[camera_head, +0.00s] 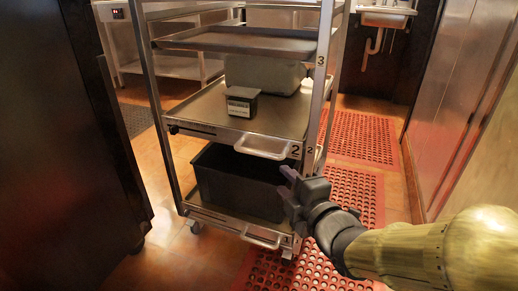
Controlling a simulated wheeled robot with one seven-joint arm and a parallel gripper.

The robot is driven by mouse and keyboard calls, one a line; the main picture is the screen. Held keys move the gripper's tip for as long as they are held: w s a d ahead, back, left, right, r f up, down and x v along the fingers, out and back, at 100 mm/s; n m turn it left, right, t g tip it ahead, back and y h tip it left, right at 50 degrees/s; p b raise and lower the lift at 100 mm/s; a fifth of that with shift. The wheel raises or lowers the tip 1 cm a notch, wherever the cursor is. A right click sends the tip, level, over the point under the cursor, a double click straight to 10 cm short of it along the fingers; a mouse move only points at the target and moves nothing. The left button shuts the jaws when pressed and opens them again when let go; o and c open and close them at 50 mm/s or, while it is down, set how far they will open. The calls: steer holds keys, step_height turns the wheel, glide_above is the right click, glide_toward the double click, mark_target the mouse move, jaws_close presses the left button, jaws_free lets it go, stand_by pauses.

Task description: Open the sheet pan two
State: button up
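Sheet pan two (203,117) is the metal pan marked with a black "2" at its front right corner. It sits on the middle level of a wheeled rack, with a light handle (262,147) on its front edge. My gripper (284,184) is dark and looks open, with a gap between its fingers. It is below and right of the handle, apart from it in the picture, near the rack's right post. Nothing shows between the fingers. The gripper hides part of the right side below pan two.
A small dark box (242,103) and a grey container (265,74) stand on pan two. Pan three (240,40) is above. A black bin (238,180) stands on the bottom pan, which has its own handle (262,238). Red perforated mats (352,190) cover floor at the right.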

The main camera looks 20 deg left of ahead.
mark_target(257, 155)
steer(key=p+x, duration=0.9)
steer(key=x, duration=0.7)
steer(key=shift+w+a, duration=0.15)
steer(key=shift+a, duration=0.05)
jaws_close()
